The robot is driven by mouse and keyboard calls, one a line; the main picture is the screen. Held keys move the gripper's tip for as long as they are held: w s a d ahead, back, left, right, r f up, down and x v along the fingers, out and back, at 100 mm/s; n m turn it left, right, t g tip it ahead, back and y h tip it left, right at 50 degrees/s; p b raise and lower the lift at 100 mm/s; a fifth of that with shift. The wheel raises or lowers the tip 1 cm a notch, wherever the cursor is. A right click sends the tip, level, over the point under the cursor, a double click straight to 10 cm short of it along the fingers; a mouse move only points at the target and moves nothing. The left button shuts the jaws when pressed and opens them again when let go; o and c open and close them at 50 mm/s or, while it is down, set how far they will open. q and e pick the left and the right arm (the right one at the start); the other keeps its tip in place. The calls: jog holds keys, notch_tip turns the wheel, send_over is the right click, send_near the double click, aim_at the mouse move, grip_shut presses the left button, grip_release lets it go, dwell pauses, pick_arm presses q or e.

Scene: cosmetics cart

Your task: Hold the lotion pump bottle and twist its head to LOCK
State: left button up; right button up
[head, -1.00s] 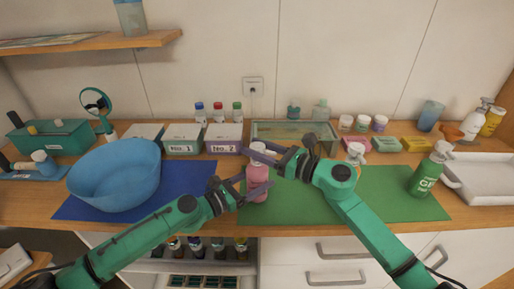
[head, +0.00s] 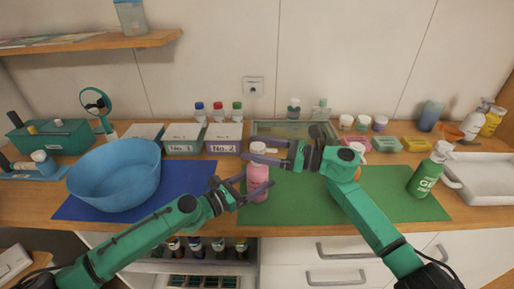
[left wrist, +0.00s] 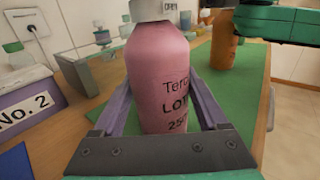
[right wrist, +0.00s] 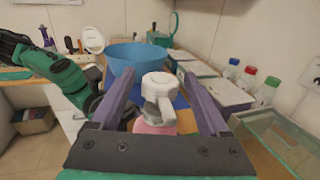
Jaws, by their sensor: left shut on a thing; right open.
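The pink lotion bottle (head: 257,186) stands upright at the left end of the green mat. My left gripper (head: 256,184) is shut around the bottle's body. The white pump head (right wrist: 159,92) has its nozzle towards my right wrist camera. My right gripper (head: 264,151) is open at pump-head height, with one finger on either side of the head and visible gaps in the right wrist view. The left fingertips are partly hidden by the bottle.
A blue bowl (head: 115,174) stands on the blue mat at left. Label boxes (head: 184,139) and a glass-sided tray (head: 268,130) line the back. A green pump bottle (head: 427,172) stands at right. The green mat (head: 310,200) is clear in front.

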aim_at(257, 145)
notch_tip(257, 145, up, 10)
jog(key=shift+r, duration=0.1)
pick_arm(q)
jog(key=o, duration=1.6)
jog(key=shift+a, duration=0.1)
